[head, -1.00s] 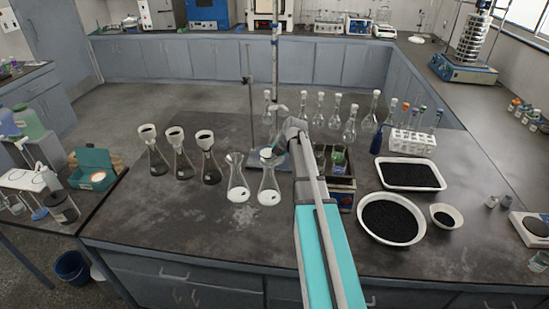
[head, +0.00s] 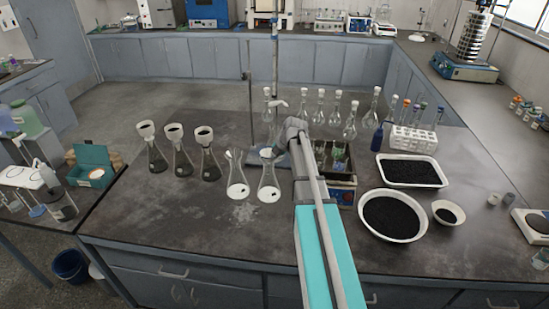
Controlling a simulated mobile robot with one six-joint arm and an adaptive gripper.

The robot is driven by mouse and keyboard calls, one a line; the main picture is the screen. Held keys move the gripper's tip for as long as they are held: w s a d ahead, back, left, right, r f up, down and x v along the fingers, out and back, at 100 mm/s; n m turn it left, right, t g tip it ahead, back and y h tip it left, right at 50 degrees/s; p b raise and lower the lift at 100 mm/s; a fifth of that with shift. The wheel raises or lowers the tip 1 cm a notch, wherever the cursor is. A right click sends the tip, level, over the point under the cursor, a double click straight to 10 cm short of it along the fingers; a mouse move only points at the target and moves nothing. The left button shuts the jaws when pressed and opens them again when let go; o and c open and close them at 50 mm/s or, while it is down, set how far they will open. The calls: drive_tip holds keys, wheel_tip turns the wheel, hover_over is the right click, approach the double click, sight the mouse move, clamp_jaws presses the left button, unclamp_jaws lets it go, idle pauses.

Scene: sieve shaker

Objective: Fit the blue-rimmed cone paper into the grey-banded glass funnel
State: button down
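Two clear flasks with white bottoms stand mid-bench, the left flask (head: 238,180) and the right flask (head: 269,182), each with a funnel in its mouth. The right funnel (head: 267,154) has a pale top. The left funnel (head: 234,156) looks like clear glass. Bands and rim colours are too small to read, so I cannot tell which funnel is grey-banded or pick out the blue-rimmed cone paper. My gripper (head: 282,146) is at the far end of my arm, beside and slightly above the right funnel. Its fingers are largely hidden, and whether they hold anything does not show.
Three flasks with dark contents and white-topped funnels (head: 204,138) stand to the left. A retort stand (head: 249,100) and several empty flasks are behind. A box of bottles (head: 337,160), a dish of black grains (head: 391,216) and a tray (head: 412,171) lie right. The front bench is clear.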

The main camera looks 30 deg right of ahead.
drive_tip(key=shift+s+f+b, duration=0.2)
drive_tip(key=shift+f+b, duration=0.5)
drive_tip(key=shift+b, duration=0.05)
idle(1.2)
drive_tip(key=shift+s+d+f+b, duration=0.15)
drive_tip(key=shift+s+f+b, duration=0.6)
drive_tip(key=shift+b, duration=0.4)
idle(3.0)
drive_tip(key=c, duration=0.7)
unclamp_jaws()
drive_tip(key=shift+w+d+r+p, duration=0.1)
drive_tip(key=shift+w+r+p, duration=0.4)
drive_tip(key=shift+p, duration=0.3)
drive_tip(key=shift+w+d+r+p, duration=0.1)
drive_tip(key=shift+w+r+p, duration=0.2)
drive_tip(key=shift+r+p, duration=2.05)
drive_tip(key=shift+p, duration=0.15)
